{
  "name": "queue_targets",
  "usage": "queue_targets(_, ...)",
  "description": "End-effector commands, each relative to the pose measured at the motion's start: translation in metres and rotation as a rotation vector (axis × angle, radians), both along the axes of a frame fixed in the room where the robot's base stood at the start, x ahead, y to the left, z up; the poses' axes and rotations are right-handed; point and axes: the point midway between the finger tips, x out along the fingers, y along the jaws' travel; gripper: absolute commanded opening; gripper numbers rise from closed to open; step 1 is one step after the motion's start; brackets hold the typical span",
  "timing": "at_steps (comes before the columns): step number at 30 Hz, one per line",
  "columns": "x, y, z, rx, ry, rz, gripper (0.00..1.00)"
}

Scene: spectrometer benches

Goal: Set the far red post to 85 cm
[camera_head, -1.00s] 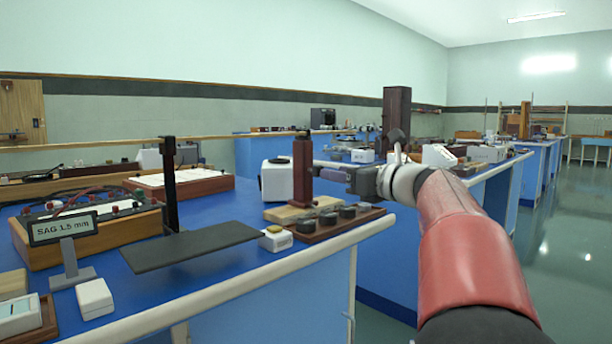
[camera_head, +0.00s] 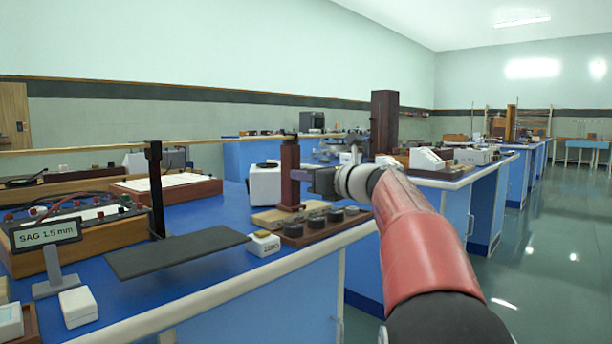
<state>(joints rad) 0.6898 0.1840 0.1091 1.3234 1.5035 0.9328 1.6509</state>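A slim dark-red post (camera_head: 290,172) stands on a wooden base on the near blue bench, with a dark cap on top. A larger, broader dark-red column (camera_head: 384,120) stands farther back; I cannot tell from this view which is the far red post. My gripper (camera_head: 301,175) reaches in from the right, its grey fingers level with the slim post's upper half, touching or very near it. The fingertips are small and partly merge with the post, so their opening is unclear. No height scale is readable.
A rack with several dark round knobs (camera_head: 318,224) sits in front of the slim post. Open floor (camera_head: 540,270) lies right.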

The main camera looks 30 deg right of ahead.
Motion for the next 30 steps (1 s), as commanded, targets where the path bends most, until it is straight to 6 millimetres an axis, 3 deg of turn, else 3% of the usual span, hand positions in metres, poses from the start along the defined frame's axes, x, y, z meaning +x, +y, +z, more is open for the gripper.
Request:
queue_targets(3,0.0,0.0,0.0,0.0,0.0,0.0,0.0)
queue_targets(11,0.001,-0.003,0.001,0.001,0.001,-0.001,0.0)
queue_targets(20,0.014,-0.037,0.003,0.001,0.001,-0.001,0.0)
queue_targets(28,0.014,-0.037,0.0,-0.001,0.0,0.002,0.0)
queue_targets(29,0.014,-0.037,0.0,-0.001,0.0,0.002,0.26)
queue_targets(30,0.014,-0.037,0.0,-0.001,0.0,0.002,0.31)
